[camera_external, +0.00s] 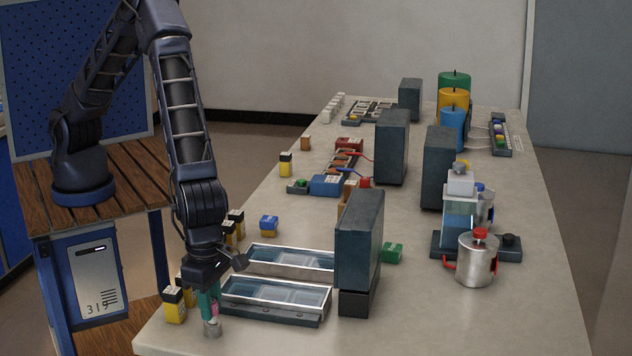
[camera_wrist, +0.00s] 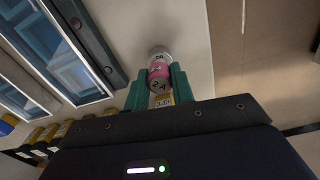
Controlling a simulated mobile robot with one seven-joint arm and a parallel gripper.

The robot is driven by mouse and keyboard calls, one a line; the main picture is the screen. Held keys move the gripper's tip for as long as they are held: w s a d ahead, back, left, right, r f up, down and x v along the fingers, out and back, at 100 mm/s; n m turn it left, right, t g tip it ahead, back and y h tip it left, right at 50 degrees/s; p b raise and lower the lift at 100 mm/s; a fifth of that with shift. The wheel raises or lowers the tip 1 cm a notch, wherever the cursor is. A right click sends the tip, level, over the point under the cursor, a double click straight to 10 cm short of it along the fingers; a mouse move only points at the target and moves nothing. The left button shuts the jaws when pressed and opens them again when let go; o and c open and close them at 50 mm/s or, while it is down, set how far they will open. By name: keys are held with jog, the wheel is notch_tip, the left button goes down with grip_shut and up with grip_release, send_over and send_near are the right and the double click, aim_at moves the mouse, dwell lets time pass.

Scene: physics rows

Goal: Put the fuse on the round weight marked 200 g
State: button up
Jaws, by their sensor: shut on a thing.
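My gripper (camera_external: 211,308) points down at the front left of the table, its green fingers shut on a small pink fuse (camera_external: 214,311). A grey round weight (camera_external: 212,329) stands on the table directly under the fuse. The weight (camera_wrist: 159,53) also shows just beyond the fuse in the wrist view, partly covered by it. Its marking is not clearly readable. I cannot tell whether fuse and weight touch.
Two glass-lidded cases (camera_external: 272,298) lie just right of my gripper. Several yellow-and-black blocks (camera_external: 174,305) stand close on its left. A tall dark box (camera_external: 359,238) stands beyond the cases. A metal pot (camera_external: 477,262) is farther right. The front right of the table is clear.

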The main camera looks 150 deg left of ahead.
jog(key=shift+f, duration=0.1)
jog(key=o, duration=1)
notch_tip(320, 180, up, 11)
jog(key=s+d+r+n+t+y, duration=0.1)
jog(key=s+d+r+n, duration=0.15)
jog(key=s+r, duration=0.4)
jog(key=s+d+r+n, duration=0.2)
jog(key=s+r+n, duration=0.25)
jog(key=r, duration=0.35)
jog(key=s+d+r+n+t, duration=0.1)
jog(key=s+d+r+n, duration=0.1)
jog(key=s+r+n, duration=0.35)
jog(key=s+d+r+n, duration=0.1)
jog(key=s+r+n, duration=0.15)
jog(key=s, duration=0.55)
jog(key=s+d+n+t, duration=0.1)
jog(key=s+n, duration=0.3)
jog(key=s, duration=0.5)
jog(key=s+r+n, duration=0.1)
jog(key=s+n, duration=0.4)
jog(key=s, duration=0.4)
jog(key=s+d+n+t+h, duration=0.1)
jog(key=s+n, duration=0.3)
jog(key=s, duration=0.5)
jog(key=shift+s+d+r+t, duration=0.2)
jog(key=shift+d+r+t, duration=0.1)
jog(key=shift+d, duration=0.05)
